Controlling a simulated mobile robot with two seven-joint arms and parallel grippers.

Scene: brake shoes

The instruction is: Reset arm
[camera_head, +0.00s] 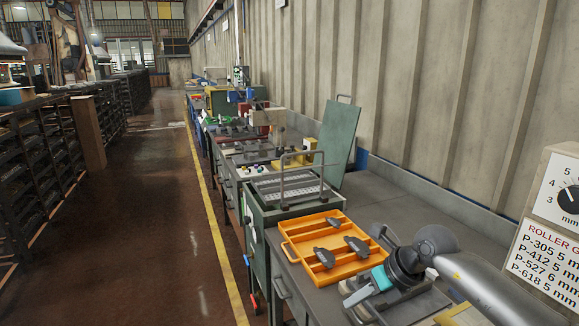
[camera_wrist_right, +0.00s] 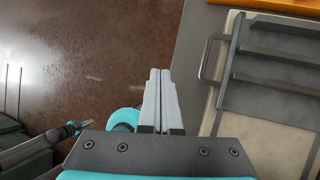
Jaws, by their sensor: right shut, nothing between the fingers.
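The head view does not show my left arm. A dark and teal part at the lower left of the right wrist view looks like my left arm, too small to tell its fingers.
The orange tray (camera_head: 289,243) lies on the bench with dark brake shoes (camera_head: 357,245) in it. A grey slotted tray (camera_wrist_right: 229,75) with a handle is right of my fingers. A dial panel (camera_head: 553,200) is at right. The aisle floor (camera_head: 150,220) is clear.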

